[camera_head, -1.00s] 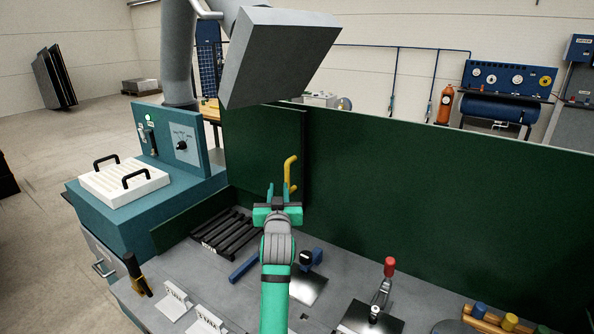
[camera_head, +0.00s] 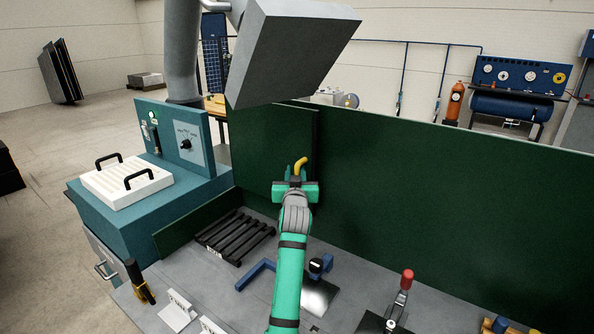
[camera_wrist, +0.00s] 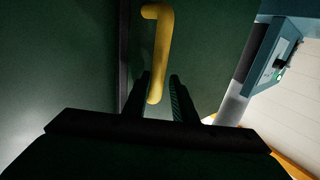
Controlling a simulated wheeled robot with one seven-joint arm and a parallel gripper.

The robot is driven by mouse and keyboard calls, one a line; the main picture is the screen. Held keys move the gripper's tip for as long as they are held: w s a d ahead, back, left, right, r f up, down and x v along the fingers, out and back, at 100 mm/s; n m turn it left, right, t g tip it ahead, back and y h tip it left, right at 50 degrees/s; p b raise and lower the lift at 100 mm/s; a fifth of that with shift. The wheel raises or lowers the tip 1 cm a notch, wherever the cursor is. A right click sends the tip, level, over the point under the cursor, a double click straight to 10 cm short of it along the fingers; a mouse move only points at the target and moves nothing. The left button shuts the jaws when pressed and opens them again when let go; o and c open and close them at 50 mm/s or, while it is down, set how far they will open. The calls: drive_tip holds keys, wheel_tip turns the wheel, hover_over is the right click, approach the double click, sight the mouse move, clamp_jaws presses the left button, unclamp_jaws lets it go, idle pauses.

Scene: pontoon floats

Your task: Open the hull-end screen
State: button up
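The green screen panel (camera_head: 265,150) stands upright at the left end of the bench, with its dark vertical edge beside a longer green panel (camera_head: 440,200). A yellow bar handle (camera_head: 301,163) is on the panel near that edge. My gripper (camera_head: 296,177) is at the handle and hides its lower part. In the wrist view the yellow handle (camera_wrist: 160,45) runs downward, and its lower end lies between the two dark fingertips (camera_wrist: 160,92), nearer the left one. The fingers are apart, with a gap on the right; I cannot tell whether the left one touches.
A grey hood (camera_head: 290,50) hangs above the panel. A teal unit with a white lid (camera_head: 127,186) stands at left. On the bench are a black slatted rack (camera_head: 235,237), a blue bracket (camera_head: 257,272) and a red-knobbed lever (camera_head: 406,285).

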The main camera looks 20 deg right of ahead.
drive_tip(key=shift+w+d, duration=0.3)
drive_tip(key=shift+a, duration=0.15)
drive_tip(key=shift+s, duration=0.15)
drive_tip(key=c, duration=0.5)
drive_tip(key=shift+s, duration=0.1)
clamp_jaws()
drive_tip(key=shift+s, duration=0.1)
